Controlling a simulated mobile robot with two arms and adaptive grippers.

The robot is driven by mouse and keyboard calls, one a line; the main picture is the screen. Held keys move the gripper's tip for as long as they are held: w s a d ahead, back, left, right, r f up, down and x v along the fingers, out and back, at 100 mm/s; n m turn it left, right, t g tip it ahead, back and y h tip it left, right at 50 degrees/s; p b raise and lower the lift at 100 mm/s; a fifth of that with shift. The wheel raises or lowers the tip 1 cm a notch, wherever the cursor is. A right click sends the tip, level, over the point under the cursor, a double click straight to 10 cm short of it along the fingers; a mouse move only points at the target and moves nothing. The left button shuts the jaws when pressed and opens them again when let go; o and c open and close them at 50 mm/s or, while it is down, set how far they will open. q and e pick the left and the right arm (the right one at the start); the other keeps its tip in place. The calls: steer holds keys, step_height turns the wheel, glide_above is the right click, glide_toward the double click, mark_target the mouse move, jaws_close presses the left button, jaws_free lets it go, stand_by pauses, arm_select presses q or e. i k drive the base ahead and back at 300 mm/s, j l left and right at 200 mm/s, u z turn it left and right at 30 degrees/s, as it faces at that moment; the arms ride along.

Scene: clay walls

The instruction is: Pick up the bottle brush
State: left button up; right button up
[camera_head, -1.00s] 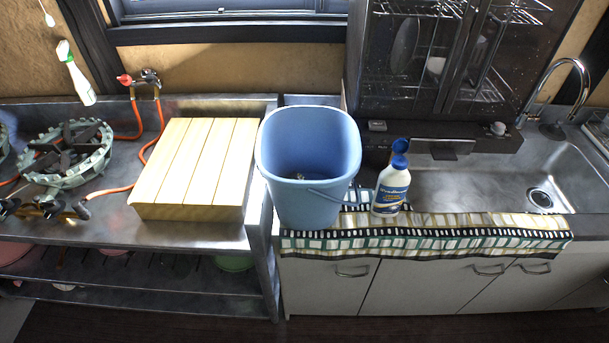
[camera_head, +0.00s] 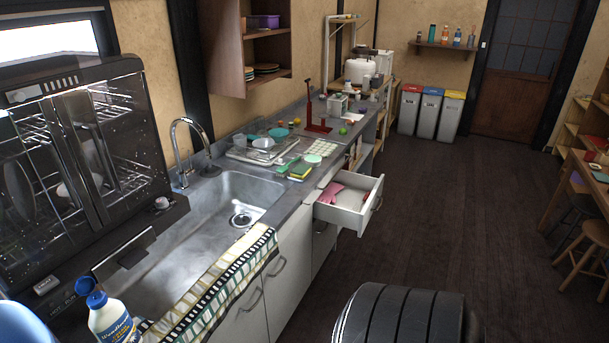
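I cannot pick out a bottle brush for certain. A slim green item (camera_head: 288,165), possibly a brush, lies on the counter just beyond the sink, beside a yellow-and-green sponge (camera_head: 300,172). It is too small to tell its shape. Neither of my grippers is in view.
The steel sink (camera_head: 205,215) is in the middle left, with a dish cabinet (camera_head: 80,150) left of it. A white-and-blue bottle (camera_head: 112,318) stands at the lower left. An open drawer (camera_head: 345,210) juts into the aisle. A dark ribbed object (camera_head: 400,315) is at the bottom. The floor (camera_head: 450,220) is clear.

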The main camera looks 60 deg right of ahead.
mark_target(368, 193)
steer(key=z, duration=2.45)
steer(key=i+l+u, duration=0.15)
steer(key=i, duration=0.35)
steer(key=i+l+u, duration=0.1)
steer(key=i+l, duration=0.25)
steer(key=i, duration=0.15)
